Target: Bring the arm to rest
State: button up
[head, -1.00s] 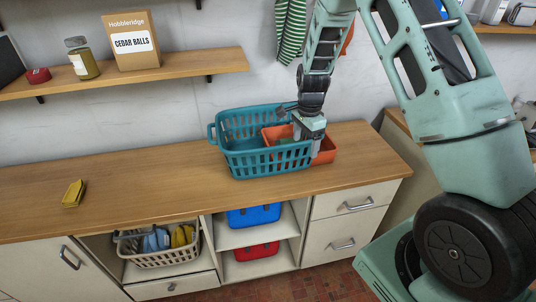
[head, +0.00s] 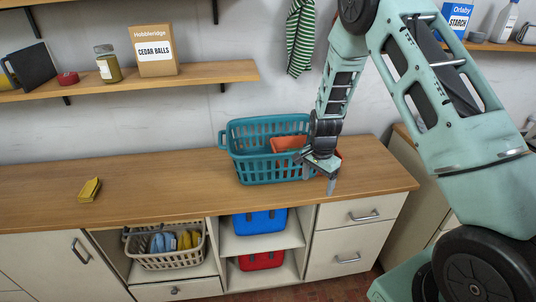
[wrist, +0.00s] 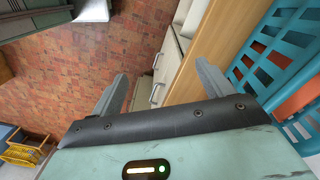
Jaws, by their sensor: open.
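My gripper (head: 318,181) is open and empty in the head view, just in front of the right end of the teal basket, near the front edge of the worktop (head: 150,185). In the wrist view my gripper's two fingers (wrist: 163,90) stand wide apart with nothing between them. The teal basket (head: 268,168) stands on the worktop and also shows at the right of the wrist view (wrist: 268,38). An orange container (head: 288,143) shows in and behind the basket; my gripper hides part of it.
A yellow item (head: 89,189) lies on the worktop's left. Below are a beige basket (head: 170,258), a blue bin (head: 258,222) and a red bin (head: 261,260). A wall shelf (head: 150,82) holds a cedar balls box (head: 153,52) and a jar. The worktop's left half is mostly clear.

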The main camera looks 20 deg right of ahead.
jog(key=s+a+r+n+y+b, duration=0.1)
jog(key=s+a+r+n, duration=0.2)
jog(key=a, duration=0.4)
jog(key=s+a+r+n+b, duration=0.2)
jog(key=a+r+n, duration=0.2)
jog(key=a, duration=0.2)
jog(key=s+a+r+n+y+b, duration=0.1)
jog(key=s+a+r+n, duration=0.2)
jog(key=a, duration=0.4)
jog(key=s+a+r+n+b, duration=0.1)
jog(key=s+a+r+n, duration=0.1)
jog(key=s+n, duration=0.4)
jog(key=s+a+r+n+h+b, duration=0.1)
jog(key=s+a+n, duration=0.4)
jog(key=s, duration=1)
jog(key=shift+a+r+n+b, duration=0.2)
jog(key=shift+r+n+b, duration=0.6)
jog(key=shift+n, duration=0.1)
